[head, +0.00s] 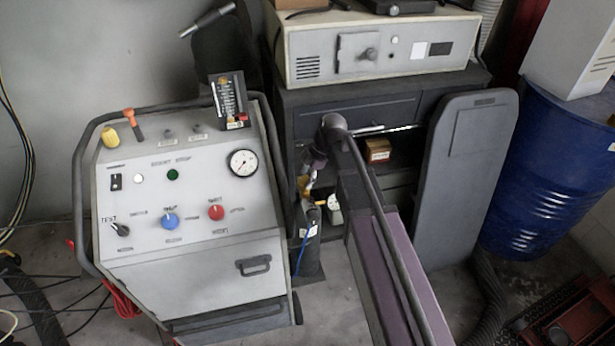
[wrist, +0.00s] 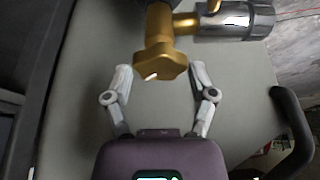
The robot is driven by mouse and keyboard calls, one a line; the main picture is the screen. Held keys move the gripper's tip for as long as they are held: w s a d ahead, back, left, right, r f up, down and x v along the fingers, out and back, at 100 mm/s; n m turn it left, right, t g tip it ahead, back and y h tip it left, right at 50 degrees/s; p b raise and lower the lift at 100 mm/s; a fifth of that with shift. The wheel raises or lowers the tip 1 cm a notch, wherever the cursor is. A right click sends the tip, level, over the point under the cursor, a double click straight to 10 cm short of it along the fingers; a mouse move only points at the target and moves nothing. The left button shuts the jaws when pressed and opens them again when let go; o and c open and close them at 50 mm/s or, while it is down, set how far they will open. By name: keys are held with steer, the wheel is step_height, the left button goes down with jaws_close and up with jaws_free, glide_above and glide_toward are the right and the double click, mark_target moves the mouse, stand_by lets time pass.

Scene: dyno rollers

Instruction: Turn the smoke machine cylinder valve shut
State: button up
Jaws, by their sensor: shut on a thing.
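The smoke machine cylinder (head: 307,250) is a slim dark bottle with a pale label, standing on the floor between the grey console and the dark cabinet. Its brass valve shows small at the top in the head view, partly hidden by my arm. In the wrist view the brass valve body (wrist: 158,22) ends in a lobed brass knob (wrist: 160,62) with a pale mark. My gripper (wrist: 161,74) has one finger on each side of this knob and is shut on it. In the head view my gripper (head: 315,168) is at the cylinder's top, small and partly hidden.
A silver fitting (wrist: 235,20) juts right from the valve. A small gauge (head: 334,208) sits beside the cylinder, and a blue hose (head: 301,252) hangs there. The grey console (head: 190,255) is close left. The dark cabinet (head: 300,110) and a grey panel (head: 458,180) stand behind and right.

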steer(key=m, duration=0.1)
steer(key=m+t, duration=0.1)
steer(key=m, duration=0.3)
steer(key=shift+s+t, duration=0.3)
steer(key=shift+t, duration=0.1)
steer(key=shift+m+t, duration=0.7)
steer(key=shift+m, duration=1.2)
steer(key=o, duration=1)
steer(key=shift+a, duration=0.1)
steer(key=shift+o, duration=0.2)
